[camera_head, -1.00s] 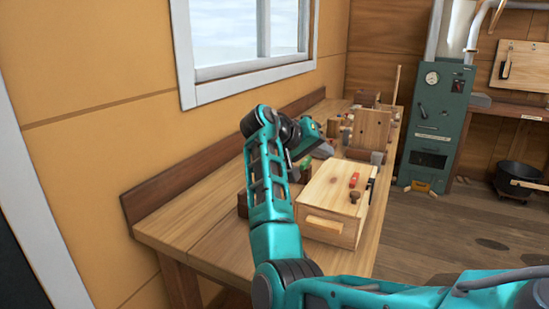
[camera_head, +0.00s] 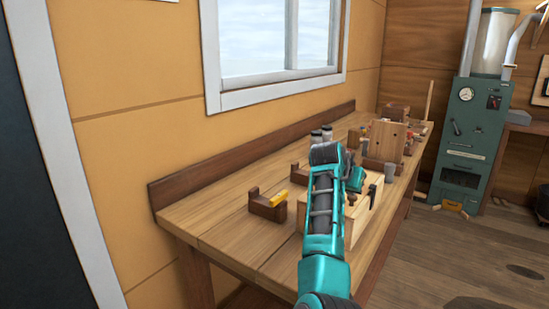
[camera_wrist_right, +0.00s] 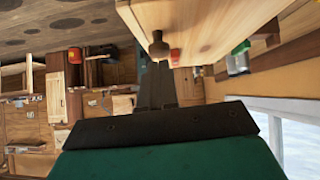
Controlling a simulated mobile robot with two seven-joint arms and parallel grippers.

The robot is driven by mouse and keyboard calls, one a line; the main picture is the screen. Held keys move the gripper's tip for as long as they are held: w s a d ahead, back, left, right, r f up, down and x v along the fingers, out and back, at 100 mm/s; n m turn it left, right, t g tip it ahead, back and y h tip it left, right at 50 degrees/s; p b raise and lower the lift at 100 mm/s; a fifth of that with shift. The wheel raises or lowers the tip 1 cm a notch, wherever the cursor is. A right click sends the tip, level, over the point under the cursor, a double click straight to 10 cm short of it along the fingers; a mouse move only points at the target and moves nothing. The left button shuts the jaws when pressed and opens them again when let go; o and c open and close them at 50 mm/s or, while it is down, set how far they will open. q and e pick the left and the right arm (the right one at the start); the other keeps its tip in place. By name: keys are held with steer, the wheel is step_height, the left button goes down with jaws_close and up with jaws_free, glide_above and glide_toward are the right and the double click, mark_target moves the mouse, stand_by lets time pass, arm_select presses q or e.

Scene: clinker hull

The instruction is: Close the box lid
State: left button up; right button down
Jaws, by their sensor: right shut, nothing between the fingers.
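The pale wooden box (camera_head: 313,226) sits on the workbench, largely hidden behind my right arm. Its lid (camera_wrist_right: 215,22) appears in the right wrist view as a pale board at the top, with a round brown knob (camera_wrist_right: 158,48) and a red item (camera_wrist_right: 175,56) by it. The lid looks roughly flat on the box; I cannot tell whether it is fully closed. My right gripper (camera_wrist_right: 157,72) is shut and empty, its dark fingers close to the knob; contact cannot be judged. In the head view its hand is partly hidden behind the arm. My left gripper is not in view.
The workbench (camera_head: 235,235) runs along the wall below the window. A dark wooden bracket with a yellow piece (camera_head: 268,205) stands left of the box. Wooden blocks and fixtures (camera_head: 387,140) crowd the far end. A green stove (camera_head: 470,140) stands beyond. The bench's near left is clear.

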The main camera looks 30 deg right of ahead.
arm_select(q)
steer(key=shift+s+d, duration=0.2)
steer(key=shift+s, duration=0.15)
arm_select(e)
steer(key=shift+s+d+f+m+t, duration=0.1)
steer(key=shift+s+f+m+t, duration=0.2)
steer(key=shift+f, duration=0.35)
